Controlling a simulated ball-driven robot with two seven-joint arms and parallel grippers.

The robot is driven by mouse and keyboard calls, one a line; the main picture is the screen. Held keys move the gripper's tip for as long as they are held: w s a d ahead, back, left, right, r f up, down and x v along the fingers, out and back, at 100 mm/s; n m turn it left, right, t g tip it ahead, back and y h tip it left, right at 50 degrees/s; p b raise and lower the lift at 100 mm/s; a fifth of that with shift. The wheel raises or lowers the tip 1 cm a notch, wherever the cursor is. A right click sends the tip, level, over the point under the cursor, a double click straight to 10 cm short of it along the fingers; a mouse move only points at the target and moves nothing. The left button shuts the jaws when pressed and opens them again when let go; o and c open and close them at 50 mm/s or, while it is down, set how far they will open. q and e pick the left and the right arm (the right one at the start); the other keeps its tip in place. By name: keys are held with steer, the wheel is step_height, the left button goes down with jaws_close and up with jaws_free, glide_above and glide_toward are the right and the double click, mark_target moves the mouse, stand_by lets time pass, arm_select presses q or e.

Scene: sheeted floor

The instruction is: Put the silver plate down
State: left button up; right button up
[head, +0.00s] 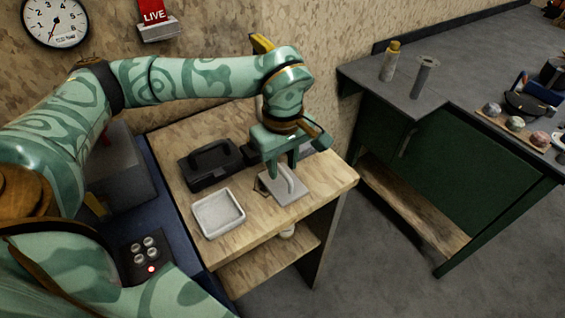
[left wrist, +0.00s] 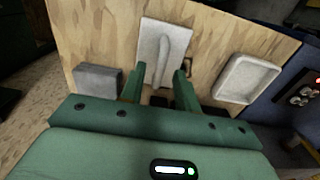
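The silver plate (head: 291,197) is a flat grey square with a raised bar handle. It appears to lie flat on the wooden bench top (head: 262,224), near the bench's right part. My left gripper (head: 281,170) points down over it, fingers apart. In the left wrist view the plate (left wrist: 151,37) is straight ahead, and its handle runs between and past the two fingertips (left wrist: 159,72). A gap shows on each side of the handle, so the fingers do not look closed on it. My right gripper is not in view.
A white shallow tray (head: 218,213) stands left of the plate. A black handled case (head: 208,166) lies behind the tray. A grey block (left wrist: 97,79) sits on the plate's other side. A green cabinet (head: 455,165) stands to the right across a floor gap.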

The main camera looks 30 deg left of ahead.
mark_target(283, 170)
arm_select(q)
step_height(283, 170, up, 12)
steer(key=p, duration=0.3)
steer(key=shift+f, duration=0.2)
steer(key=shift+f, duration=0.1)
